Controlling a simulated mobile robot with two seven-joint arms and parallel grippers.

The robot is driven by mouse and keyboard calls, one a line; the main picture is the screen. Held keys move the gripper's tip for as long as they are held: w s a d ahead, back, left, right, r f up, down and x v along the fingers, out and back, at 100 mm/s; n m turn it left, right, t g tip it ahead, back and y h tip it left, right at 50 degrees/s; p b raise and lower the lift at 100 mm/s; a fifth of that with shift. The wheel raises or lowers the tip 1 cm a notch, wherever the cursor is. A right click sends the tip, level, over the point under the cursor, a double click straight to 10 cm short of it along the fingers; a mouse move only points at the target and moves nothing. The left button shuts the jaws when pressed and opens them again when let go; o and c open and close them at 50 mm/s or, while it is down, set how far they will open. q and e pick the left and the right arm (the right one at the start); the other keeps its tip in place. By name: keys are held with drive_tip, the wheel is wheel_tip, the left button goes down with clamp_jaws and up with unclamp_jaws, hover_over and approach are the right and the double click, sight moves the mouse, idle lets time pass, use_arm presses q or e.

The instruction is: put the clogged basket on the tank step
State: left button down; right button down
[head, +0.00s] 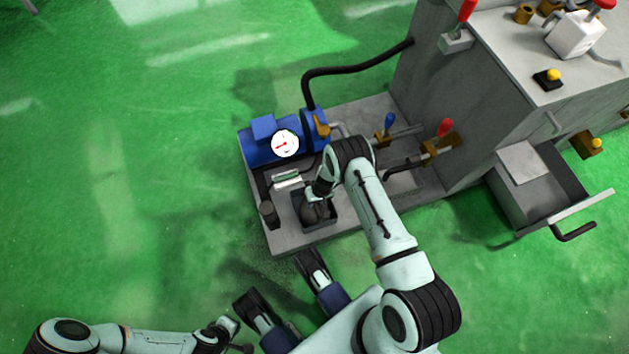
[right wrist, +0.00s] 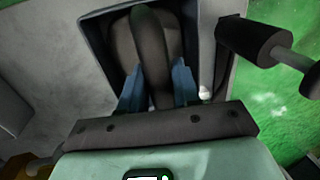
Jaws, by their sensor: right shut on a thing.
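The clogged basket (right wrist: 122,42) is a dark, rounded thing with a thick arched handle. It sits inside a dark rectangular well (head: 329,222) in the low grey ledge beside the machine, which looks like the tank step (head: 290,241). My right gripper (head: 314,196) points down into this well. In the right wrist view its blue fingers (right wrist: 158,92) are shut on the handle from both sides. The basket's lower part is hidden in the well. My left gripper (head: 236,342) is low at the bottom edge, apart from the ledge, and its fingers are unclear.
A blue pump with a white gauge (head: 285,143) stands behind the well, with a black hose (head: 345,70). A dark cylinder (head: 268,213) stands left of the well. Blue and red valve handles (head: 445,127) lie to the right. An open drawer (head: 540,190) juts out farther right.

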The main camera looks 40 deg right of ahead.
use_arm(q)
drive_tip(key=shift+s+f, duration=0.1)
drive_tip(key=shift+s, duration=0.15)
use_arm(e)
drive_tip(key=shift+f, duration=0.2)
use_arm(q)
drive_tip(key=shift+s+f, duration=0.1)
drive_tip(key=shift+f, duration=0.05)
use_arm(e)
drive_tip(key=shift+f, duration=0.1)
drive_tip(key=c, duration=0.8)
unclamp_jaws()
wheel_tip(320, 180, up, 11)
drive_tip(key=d+p, duration=0.2)
drive_tip(key=p, duration=0.2)
use_arm(q)
drive_tip(key=w+d+r+t, duration=0.1)
drive_tip(key=w+r+t, duration=0.1)
drive_tip(key=w+r, duration=0.4)
drive_tip(key=shift+w+r+t, duration=0.3)
drive_tip(key=shift+w+r, duration=0.05)
drive_tip(key=shift+w, duration=0.45)
use_arm(e)
drive_tip(key=s+a+r+m+t, duration=0.1)
drive_tip(key=s+a+r+t, duration=0.1)
drive_tip(key=s+a+r, duration=0.4)
drive_tip(key=s+a, duration=0.5)
drive_tip(key=s, duration=0.2)
drive_tip(key=shift+r+t, duration=0.2)
drive_tip(key=shift+t, duration=0.1)
